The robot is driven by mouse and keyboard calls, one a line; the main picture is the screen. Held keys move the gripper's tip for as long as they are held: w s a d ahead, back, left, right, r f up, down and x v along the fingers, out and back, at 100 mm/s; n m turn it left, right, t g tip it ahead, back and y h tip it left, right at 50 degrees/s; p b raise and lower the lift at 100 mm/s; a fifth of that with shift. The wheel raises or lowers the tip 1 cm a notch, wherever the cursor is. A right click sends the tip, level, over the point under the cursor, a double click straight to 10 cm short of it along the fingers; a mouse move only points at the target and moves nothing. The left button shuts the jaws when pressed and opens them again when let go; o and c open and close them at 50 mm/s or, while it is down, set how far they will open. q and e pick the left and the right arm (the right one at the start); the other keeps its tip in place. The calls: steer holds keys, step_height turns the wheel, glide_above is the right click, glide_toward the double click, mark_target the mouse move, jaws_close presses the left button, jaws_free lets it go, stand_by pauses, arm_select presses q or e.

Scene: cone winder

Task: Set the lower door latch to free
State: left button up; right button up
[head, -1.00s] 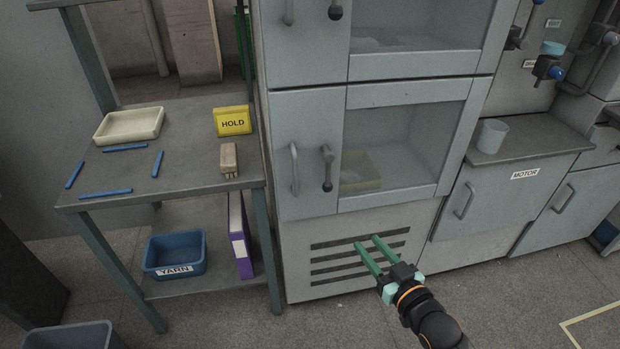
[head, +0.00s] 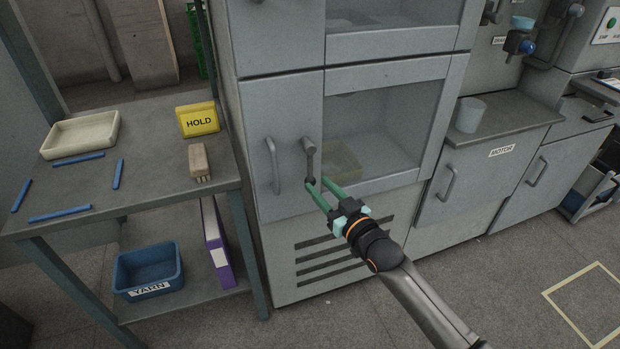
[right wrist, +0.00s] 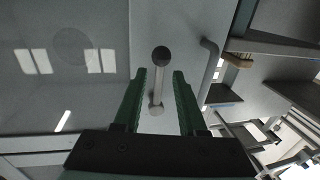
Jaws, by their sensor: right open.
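The lower door latch (head: 309,160) is a grey lever on the left frame of the lower glazed door (head: 338,170). It hangs about straight down from its pivot, with a dark ball knob at its lower end. My right gripper (head: 319,183) is open with its green fingertips at the knob. In the right wrist view the latch (right wrist: 158,85) shows between the two open fingers (right wrist: 158,75), and nothing is clamped. Whether a finger touches it I cannot tell. My left gripper is not in view.
A fixed bar handle (head: 273,166) stands just left of the latch. A shelf table (head: 150,175) with a yellow HOLD sign (head: 198,120) is at the left. A counter with a pale cup (head: 469,115) is at the right. The floor in front is clear.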

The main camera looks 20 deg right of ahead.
mark_target(311, 179)
steer(key=shift+b+x, duration=0.35)
steer(key=shift+x, duration=2.15)
steer(key=shift+c, duration=0.2)
steer(key=c, duration=0.6)
steer(key=shift+s+f, duration=0.1)
jaws_close()
